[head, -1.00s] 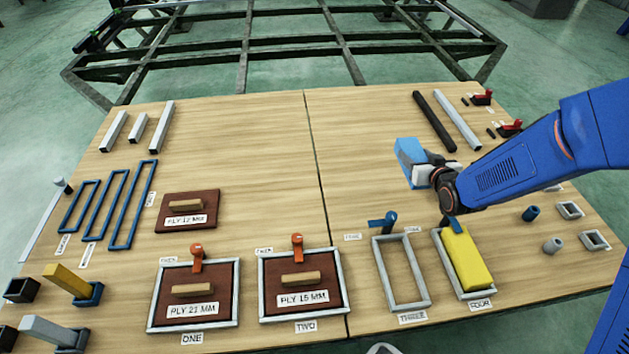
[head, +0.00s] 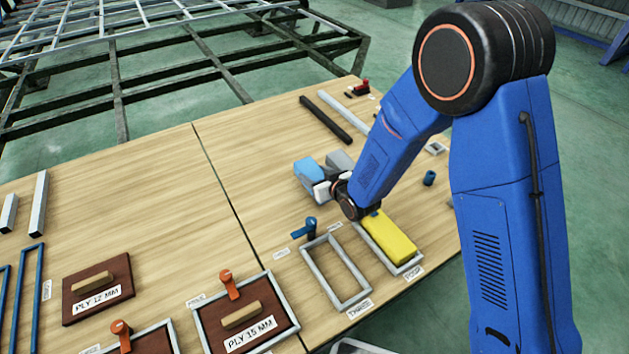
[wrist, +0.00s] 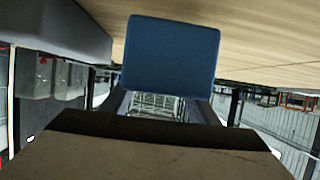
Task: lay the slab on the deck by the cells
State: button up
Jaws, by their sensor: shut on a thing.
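A blue slab (head: 310,172) is held in my gripper (head: 323,188), over the right half of the wooden deck (head: 250,150). In the wrist view, the blue slab (wrist: 171,55) shows as a square face between the fingers, with the deck beyond it. I cannot tell how high it is above the deck. The slab is behind the framed cells, nearest to empty cell three (head: 319,279) and to cell four (head: 408,270), which holds a yellow block (head: 388,237). Cell two (head: 284,298) holds a brown board marked PLY 15 MM.
A blue clamp (head: 308,229) stands behind cell three and an orange clamp (head: 230,285) behind cell two. A black rod (head: 325,118) and grey bar lie beyond the slab. A grey block (head: 340,160) shows beside my gripper. The deck left of the slab is bare.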

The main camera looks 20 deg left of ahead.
jog(key=shift+f, duration=1.35)
jog(key=shift+f, duration=0.1)
jog(key=o, duration=1.1)
jog(key=shift+c, duration=0.2)
jog(key=v, duration=1.2)
